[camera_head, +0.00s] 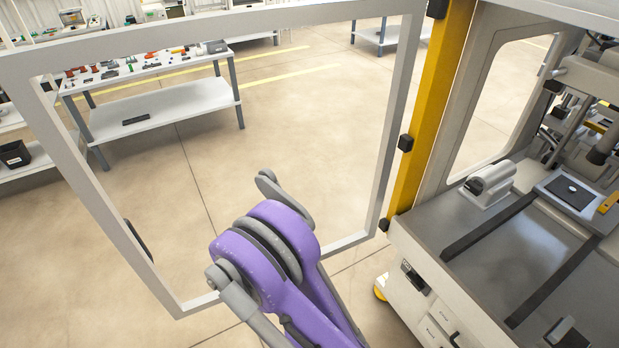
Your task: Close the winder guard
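The winder guard (386,140) is a large pale grey frame with a see-through middle. It stands swung open, away from the winder, and its right side meets a yellow post (430,110) with black hinges. A dark handle (138,240) sits on the guard's far left upright, low down. One of my arms, purple and grey, rises from the bottom middle in front of the guard's lower edge and hides part of it. I cannot tell whether it touches the guard. No gripper fingers can be made out in the view.
The winder's grey bed (530,260) with dark rails lies at the right, with a grey cylindrical unit (490,183) on it. A white drawer cabinet (425,295) is below. A workbench (165,105) with small parts stands behind the guard. Open floor lies between.

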